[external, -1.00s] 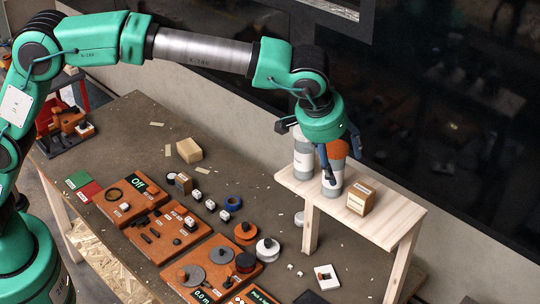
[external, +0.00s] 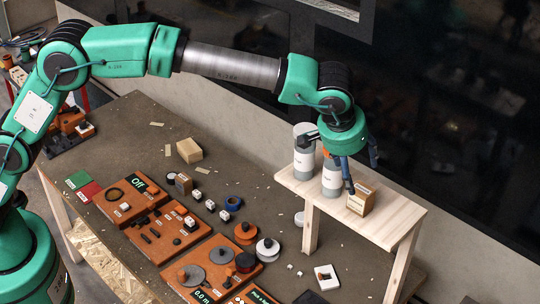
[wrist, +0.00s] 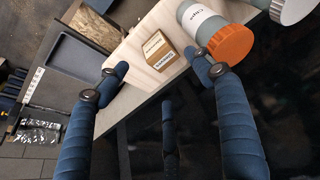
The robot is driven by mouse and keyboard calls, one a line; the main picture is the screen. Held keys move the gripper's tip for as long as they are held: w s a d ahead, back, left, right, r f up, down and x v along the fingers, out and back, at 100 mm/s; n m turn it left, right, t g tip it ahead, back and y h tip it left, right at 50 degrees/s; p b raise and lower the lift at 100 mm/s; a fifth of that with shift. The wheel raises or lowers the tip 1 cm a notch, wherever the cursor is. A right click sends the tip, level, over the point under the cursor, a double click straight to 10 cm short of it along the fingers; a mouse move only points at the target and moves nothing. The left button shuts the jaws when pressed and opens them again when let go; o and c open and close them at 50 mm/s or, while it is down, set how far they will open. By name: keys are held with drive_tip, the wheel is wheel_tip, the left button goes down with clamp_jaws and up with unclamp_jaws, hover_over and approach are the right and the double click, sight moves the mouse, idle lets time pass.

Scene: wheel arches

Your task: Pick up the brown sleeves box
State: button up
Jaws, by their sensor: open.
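The brown sleeves box (external: 361,199) is a small cardboard cube with pale labels, standing on the small wooden shelf (external: 400,219). I cannot tell whether any finger touches the box.
Two grey-white bottles, the orange-capped one (external: 332,176) and another (external: 303,152), stand on the shelf left of the box. The shelf right of the box is bare. Orange part boards (external: 167,232) and loose parts cover the bench below.

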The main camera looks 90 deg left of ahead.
sight(359, 191)
drive_tip(key=x, duration=0.7)
drive_tip(key=shift+f+p, duration=0.1)
drive_tip(key=shift+p, duration=0.3)
drive_tip(key=shift+f, duration=0.1)
drive_tip(key=shift+p+x, duration=0.7)
drive_tip(key=shift+x, duration=1.85)
drive_tip(key=shift+a, duration=0.1)
drive_tip(key=c, duration=1.3)
